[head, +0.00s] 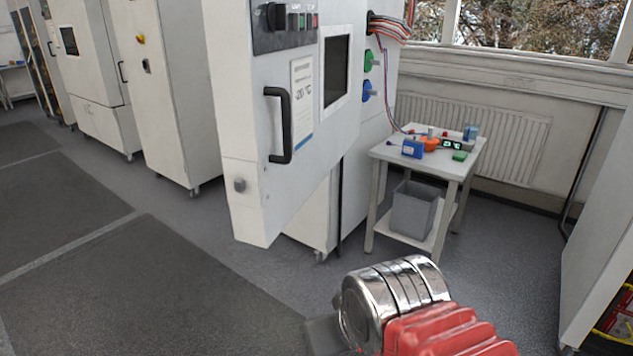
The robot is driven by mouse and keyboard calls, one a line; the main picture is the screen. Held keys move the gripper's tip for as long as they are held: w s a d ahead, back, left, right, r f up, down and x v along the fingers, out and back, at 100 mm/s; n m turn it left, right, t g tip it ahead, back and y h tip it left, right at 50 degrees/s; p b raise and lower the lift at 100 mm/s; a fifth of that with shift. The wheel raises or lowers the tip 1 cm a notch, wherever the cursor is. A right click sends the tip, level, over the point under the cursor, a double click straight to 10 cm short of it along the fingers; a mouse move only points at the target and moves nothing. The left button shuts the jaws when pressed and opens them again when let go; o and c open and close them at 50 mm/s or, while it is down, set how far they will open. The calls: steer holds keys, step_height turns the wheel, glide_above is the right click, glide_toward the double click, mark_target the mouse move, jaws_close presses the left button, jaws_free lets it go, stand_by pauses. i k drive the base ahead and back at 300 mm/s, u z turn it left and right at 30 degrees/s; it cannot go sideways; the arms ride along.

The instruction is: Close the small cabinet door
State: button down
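A white chamber door (310,150) with a black handle (279,125) and a dark window (337,69) stands swung out from its cabinet body (312,215) in the middle of the view. Its thick edge (240,150) carries a round metal knob and faces left. A second white panel (600,200) stands at the right edge, cut off by the frame, with red and yellow items below it. I cannot tell which is the small cabinet door. Silver and red parts of my arm show at the bottom. My gripper's fingers are not visible.
A small white table (456,160) with blue, orange and green items and a grey bin (412,208) beneath stands right of the cabinet. Other white cabinets (158,90) line the left. Grey floor with dark mats (150,290) is clear at left.

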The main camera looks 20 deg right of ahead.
mark_target(266, 184)
steer(key=i, duration=0.95)
steer(key=z, duration=0.05)
